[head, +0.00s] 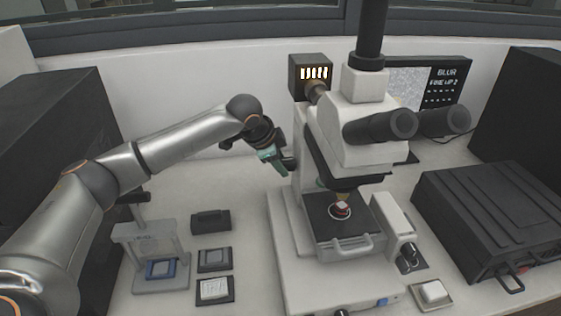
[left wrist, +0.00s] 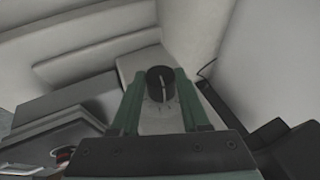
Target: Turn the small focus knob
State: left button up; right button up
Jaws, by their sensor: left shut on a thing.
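The small focus knob (left wrist: 160,78) is a dark round knob with a white pointer line, on a pale plate with small marks in the left wrist view. My left gripper (left wrist: 158,92) has green fingers, one on each side of the knob, and is shut on it. In the head view my left gripper (head: 277,160) is at the left side of the white microscope (head: 370,130). The knob is hidden there. My right gripper is not in view.
A small press stand (head: 150,240) and several small dark holders stand on the bench at left. A sample sits under the lens on the stage (head: 345,225). A large black case (head: 500,205) is at right. A screen (head: 447,85) behind reads "BLUR" and "FINE UP 2".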

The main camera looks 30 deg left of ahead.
pick_arm(q)
grip_shut()
jog(key=shift+d, duration=0.1)
jog(key=t, duration=0.1)
jog(key=t+y+b, duration=0.1)
jog(key=f+m+t+y+b, duration=0.1)
jog(key=t, duration=0.1)
jog(key=shift+s+d, duration=0.25)
jog(key=shift+s, duration=0.05)
jog(key=m+t+y+b, duration=0.1)
jog(key=t+b, duration=0.2)
jog(key=b, duration=0.2)
jog(key=m+t+y+b, duration=0.1)
jog(key=t+b, duration=0.2)
jog(key=b, duration=0.3)
jog(key=f+m+t+y+b, duration=0.1)
jog(key=t+b, duration=0.2)
jog(key=b, duration=0.2)
jog(key=shift+s+f+m+y, duration=0.1)
jog(key=shift+m+y, duration=0.2)
jog(key=shift+y, duration=0.1)
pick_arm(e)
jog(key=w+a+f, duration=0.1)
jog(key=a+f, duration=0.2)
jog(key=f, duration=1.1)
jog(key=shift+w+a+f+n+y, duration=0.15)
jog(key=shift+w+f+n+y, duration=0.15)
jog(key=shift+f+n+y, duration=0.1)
